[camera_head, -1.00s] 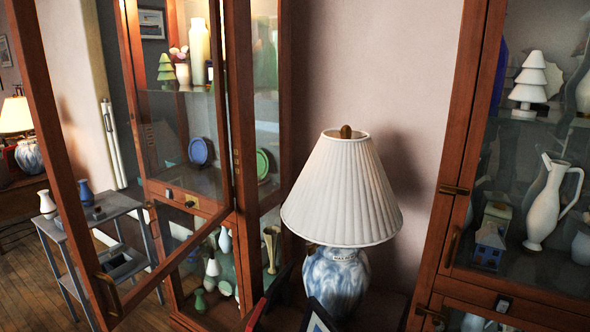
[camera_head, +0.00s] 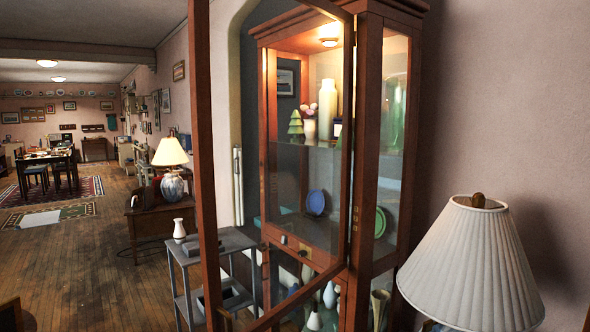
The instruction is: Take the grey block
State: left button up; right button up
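I cannot make out a grey block for certain in this view. A grey two-tier cart (camera_head: 238,238) stands at the lower middle left, partly behind the open cabinet door. A white vase (camera_head: 179,230) stands on its top. A small greyish shape lies on the cart top near the vase, too small to tell what it is. A dark grey open tray or box (camera_head: 232,297) sits on the lower shelf, partly hidden by the door frame. Neither of my grippers shows.
A wooden glass cabinet (camera_head: 372,150) stands in the middle, its glass door (camera_head: 206,150) swung open toward me. A pleated lamp (camera_head: 470,265) is close at lower right. A table lamp (camera_head: 170,152) stands on a wooden desk (camera_head: 150,222) behind the cart. Open wood floor (camera_head: 80,270) lies at left.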

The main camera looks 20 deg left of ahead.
aim_at(191, 249)
jog(key=u, duration=1.35)
jog(key=i+j+u, duration=0.3)
jog(key=i+u, duration=0.15)
jog(key=i+j+u, duration=0.15)
jog(key=i+u, duration=0.3)
jog(key=i+z, duration=0.4)
jog(key=i+j+z, duration=0.2)
jog(key=i+z, duration=0.25)
jog(key=i, duration=0.2)
